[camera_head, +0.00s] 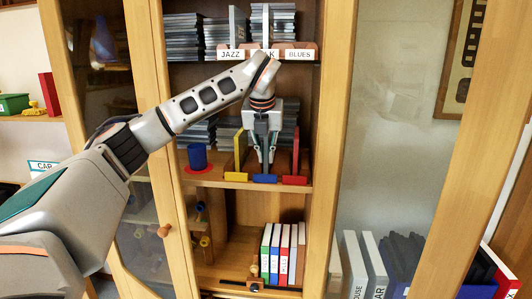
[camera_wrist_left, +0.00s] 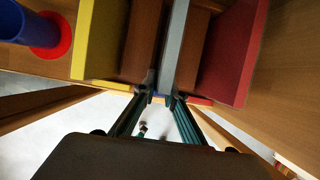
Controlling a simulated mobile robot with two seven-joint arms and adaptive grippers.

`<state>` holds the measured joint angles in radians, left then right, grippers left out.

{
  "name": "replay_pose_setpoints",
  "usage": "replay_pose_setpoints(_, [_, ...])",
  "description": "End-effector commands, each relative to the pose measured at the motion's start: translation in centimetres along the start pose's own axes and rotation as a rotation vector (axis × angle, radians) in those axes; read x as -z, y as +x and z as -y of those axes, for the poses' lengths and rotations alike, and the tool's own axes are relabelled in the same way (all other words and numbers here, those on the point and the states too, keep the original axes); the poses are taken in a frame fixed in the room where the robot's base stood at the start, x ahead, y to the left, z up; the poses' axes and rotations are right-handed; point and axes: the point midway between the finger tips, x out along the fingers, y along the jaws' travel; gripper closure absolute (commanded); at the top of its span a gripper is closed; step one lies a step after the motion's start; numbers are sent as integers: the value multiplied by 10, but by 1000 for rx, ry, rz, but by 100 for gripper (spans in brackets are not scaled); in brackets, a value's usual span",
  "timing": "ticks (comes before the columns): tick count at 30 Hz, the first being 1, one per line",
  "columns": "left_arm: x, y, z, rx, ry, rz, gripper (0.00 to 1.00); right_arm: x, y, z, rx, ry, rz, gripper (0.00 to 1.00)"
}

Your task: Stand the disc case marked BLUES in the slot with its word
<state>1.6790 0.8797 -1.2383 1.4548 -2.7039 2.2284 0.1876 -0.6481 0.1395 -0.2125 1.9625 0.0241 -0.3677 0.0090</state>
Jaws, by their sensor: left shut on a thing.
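My left gripper (camera_head: 264,150) reaches down to the middle shelf and is shut on a thin upright grey disc case (camera_head: 262,128). The case also shows edge-on in the left wrist view (camera_wrist_left: 172,45), between the fingertips (camera_wrist_left: 161,99). No word on it can be read. It is between a yellow upright panel (camera_head: 241,148) and a red one (camera_head: 296,150). On the shelf above, a wooden rack bears the labels JAZZ (camera_head: 231,55) and BLUES (camera_head: 299,55); my arm partly covers the middle label. Grey cases stand behind JAZZ and the middle label. No standing case shows behind BLUES. My right gripper is out of view.
A blue cup (camera_head: 197,156) on a red disc stands left of the yellow panel. A blue block (camera_head: 265,179) is at the shelf's front edge. Stacked cases fill the back of the upper shelf. Cabinet posts and an open glass door (camera_head: 165,231) flank the opening.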

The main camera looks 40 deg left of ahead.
Motion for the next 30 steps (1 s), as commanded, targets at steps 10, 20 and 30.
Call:
replay_pose_setpoints(10, [0, 0, 0, 0, 0, 0, 100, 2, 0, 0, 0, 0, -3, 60])
replay_pose_setpoints(20, [0, 0, 0, 0, 0, 0, 70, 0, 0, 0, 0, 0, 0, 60])
replay_pose_setpoints(30, [0, -10, 0, 1, 0, 1, 70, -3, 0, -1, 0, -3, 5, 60])
